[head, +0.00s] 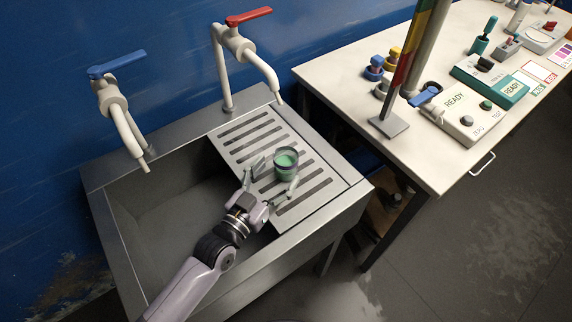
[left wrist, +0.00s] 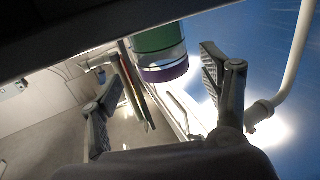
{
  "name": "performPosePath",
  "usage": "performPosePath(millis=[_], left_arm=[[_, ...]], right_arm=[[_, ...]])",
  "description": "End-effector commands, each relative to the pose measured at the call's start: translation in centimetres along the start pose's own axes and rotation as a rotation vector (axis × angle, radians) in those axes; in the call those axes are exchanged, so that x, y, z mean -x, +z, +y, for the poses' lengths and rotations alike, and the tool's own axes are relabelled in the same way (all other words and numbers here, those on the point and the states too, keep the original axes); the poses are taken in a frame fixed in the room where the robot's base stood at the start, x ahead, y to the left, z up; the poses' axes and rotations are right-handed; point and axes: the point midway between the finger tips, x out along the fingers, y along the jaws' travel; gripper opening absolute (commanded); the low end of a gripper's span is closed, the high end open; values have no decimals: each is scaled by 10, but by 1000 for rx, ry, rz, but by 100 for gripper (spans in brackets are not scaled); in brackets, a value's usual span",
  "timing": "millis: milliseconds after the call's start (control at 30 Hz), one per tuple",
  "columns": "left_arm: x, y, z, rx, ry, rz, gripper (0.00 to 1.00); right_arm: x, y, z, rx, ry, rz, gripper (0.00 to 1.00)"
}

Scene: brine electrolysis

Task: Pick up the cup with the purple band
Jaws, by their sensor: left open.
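The cup (head: 286,164) stands on the slatted drainboard over the sink in the head view, with green contents inside. In the left wrist view the cup (left wrist: 160,52) shows a green part and a purple band, and its rest is cut off by a dark shape at the top. My left gripper (head: 270,180) is open just in front of the cup in the head view. In the left wrist view its two fingers (left wrist: 165,85) are spread, with the cup showing between and beyond them. I cannot tell whether a finger touches the cup. My right gripper is not in view.
The slatted drainboard (head: 245,133) covers the right part of the metal sink (head: 150,205). A blue-handled tap (head: 118,105) and a red-handled tap (head: 240,45) rise behind. A white table (head: 340,75) with instruments and a striped column stands to the right.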

Motion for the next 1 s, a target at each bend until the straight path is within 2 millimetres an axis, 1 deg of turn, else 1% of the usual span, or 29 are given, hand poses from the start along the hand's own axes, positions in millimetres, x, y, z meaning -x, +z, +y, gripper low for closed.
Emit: performPosePath(millis=[133,400,500,733,1000], left_arm=[[-10,0,-1,-1,0,0,71],[-46,3,-3,-1,-1,1,71],[-53,4,-3,-1,-1,-1,71],[-53,5,-3,-1,0,-1,71],[-53,5,-3,-1,0,-1,54]], right_arm=[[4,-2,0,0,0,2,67],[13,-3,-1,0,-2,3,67],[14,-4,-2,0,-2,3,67],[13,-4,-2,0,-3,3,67],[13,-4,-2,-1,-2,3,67]])
